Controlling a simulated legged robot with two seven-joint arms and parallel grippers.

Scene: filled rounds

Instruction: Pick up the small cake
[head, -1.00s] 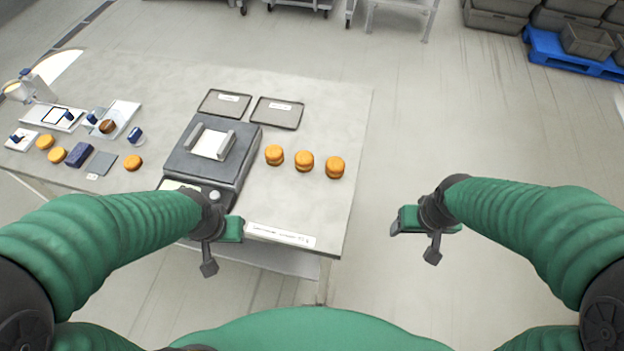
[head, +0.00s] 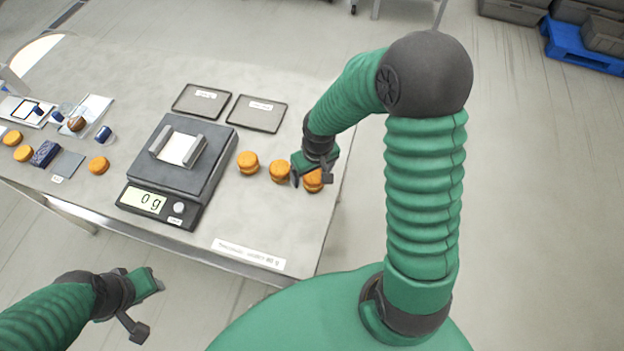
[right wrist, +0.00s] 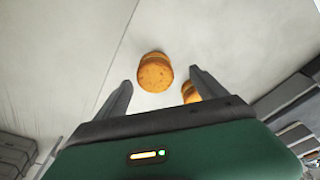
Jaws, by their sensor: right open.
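Three small round orange-brown cakes stand in a row on the table right of the scale: a left one (head: 248,162), a middle one (head: 280,171) and a right one (head: 313,182). My right gripper (head: 305,174) is open over the right end of the row and partly covers the right cake. In the right wrist view one cake (right wrist: 154,73) shows between and beyond the open fingers, with nothing gripped. Another cake (right wrist: 187,92) is partly hidden behind the right finger. My left gripper (head: 146,303) is off the table's front edge; its jaw opening is unclear.
A scale (head: 187,160) reading 0 g holds a white square between two grey bars. Two dark trays (head: 202,101) (head: 257,114) lie behind. More cakes (head: 98,165) and small items lie at the left. The table's right edge is close to the row.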

